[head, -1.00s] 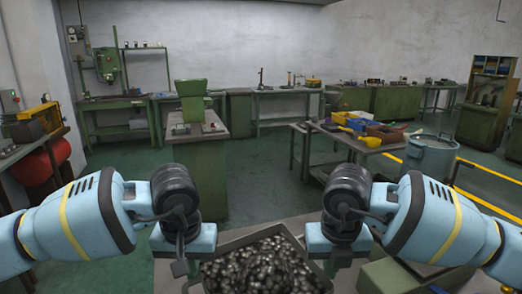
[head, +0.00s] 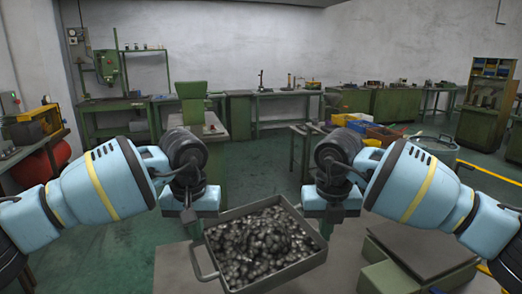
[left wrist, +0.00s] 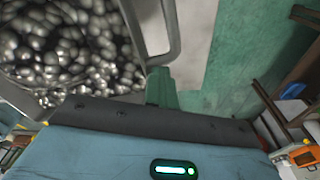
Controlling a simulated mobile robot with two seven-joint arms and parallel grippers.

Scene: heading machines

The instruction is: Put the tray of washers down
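The tray of washers (head: 262,284) is a dark metal tray heaped with grey, shiny pieces. It lies skewed in the head view, its right side further up in the picture. My left gripper (head: 191,228) is at the far end of the tray's left handle and appears shut on it. The left wrist view shows that handle (left wrist: 172,35) just beyond the green fingers (left wrist: 161,88). My right gripper (head: 327,228) is at the tray's right corner and appears shut on its right side. The right handle and fingertip contact are hidden.
A grey tabletop (head: 175,272) lies beneath the tray, with bare room at its left. A dark plate on a green block (head: 420,250) stands at the right. Beyond are a green machine (head: 193,105) and a table with coloured bins (head: 382,135).

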